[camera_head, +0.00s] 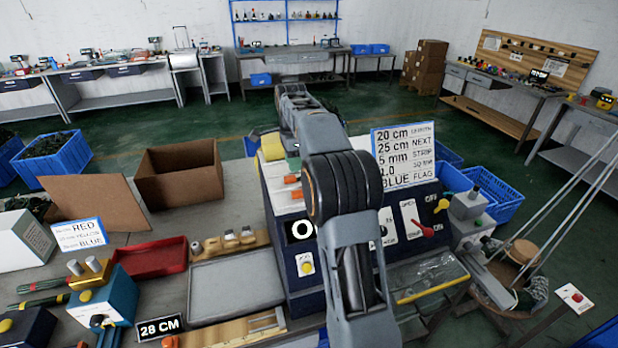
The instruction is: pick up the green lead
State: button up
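I cannot make out a green lead with certainty. A dark green coiled bundle (537,290) hangs at the right by the wooden reel; it is too small to tell whether it is a lead. Two slim tools with green and red parts (40,293) lie at the left edge of the bench. My arm crosses the middle of the view, over the dark blue machine. I cannot make out my gripper's fingers, nor whether it holds anything.
The dark blue machine (305,262) carries a white sign (403,156) and a red lever (424,228). Left of it are an empty grey tray (236,286), a red tray (150,259) and a brown box (180,172). Blue crates (52,160) stand at left. Open green floor lies behind.

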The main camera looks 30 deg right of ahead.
aim_at(294, 176)
jog(key=shift+f, duration=2.4)
grip_shut()
jog(key=shift+r, duration=0.6)
notch_tip(294, 176, up, 2)
jog(key=shift+s+r, duration=0.1)
jog(key=s+a+r+b, duration=0.3)
jog(key=s+a+r, duration=0.2)
jog(key=s+r, duration=0.4)
jog(key=s, duration=0.4)
jog(key=shift+a+r+b, duration=0.15)
jog(key=shift+r+b, duration=0.15)
jog(key=shift+b, duration=0.1)
